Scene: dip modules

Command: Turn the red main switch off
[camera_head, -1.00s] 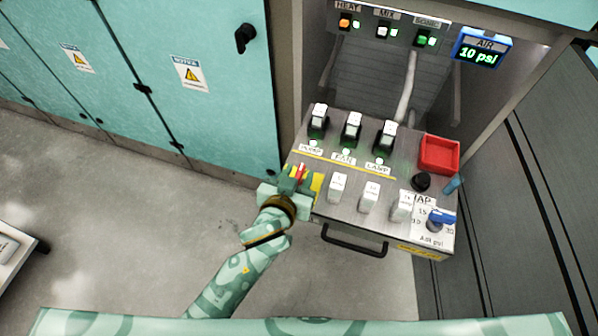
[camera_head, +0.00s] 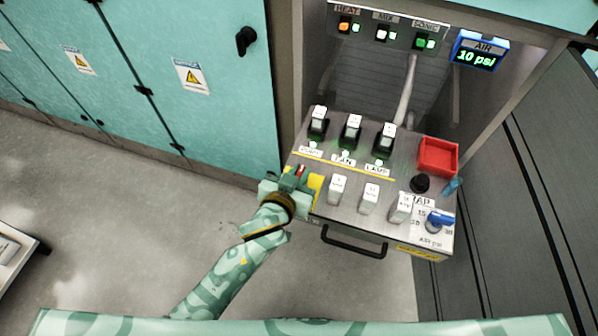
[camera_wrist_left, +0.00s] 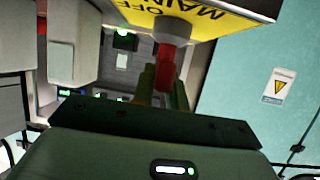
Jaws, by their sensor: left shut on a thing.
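The red main switch (camera_head: 301,170) is at the left end of the grey switch panel, on a yellow plate (camera_head: 316,184). My left gripper (camera_head: 295,177) is at the switch, and its fingers cover most of it. In the left wrist view the red handle (camera_wrist_left: 174,56) stands out from the yellow plate (camera_wrist_left: 215,22), which reads MAIN and OFF. The left fingers (camera_wrist_left: 164,88) are shut on the red handle. The handle's exact angle is hard to tell. My right gripper is not in view.
Black and white rocker switches (camera_head: 351,132) with green lamps stand along the panel's back. White breakers (camera_head: 369,197), a blue knob (camera_head: 438,219), a black knob (camera_head: 420,184) and a red tray (camera_head: 438,156) lie to the right. The AIR display (camera_head: 477,52) reads 10 psi.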

